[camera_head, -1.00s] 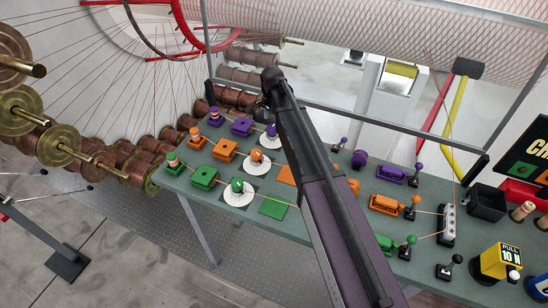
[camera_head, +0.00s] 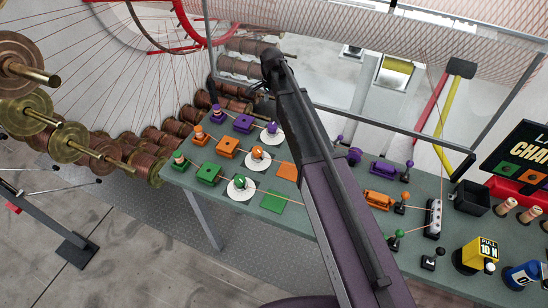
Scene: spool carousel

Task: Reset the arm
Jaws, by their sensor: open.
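My arm (camera_head: 335,190) crosses the view from the bottom right up to its bend above the green workbench (camera_head: 232,210). Only a small dark part of my gripper (camera_head: 262,101) shows beside the arm near the bench's back edge. Its fingers are mostly hidden, and I see nothing held in it.
Rows of purple, orange and green devices, such as the green box (camera_head: 209,173), stand on the bench under the arm. A metal frame (camera_head: 390,127) rises along the back. Copper spools (camera_head: 145,165) line the left. A black bin (camera_head: 472,198) and yellow block (camera_head: 477,256) stand right.

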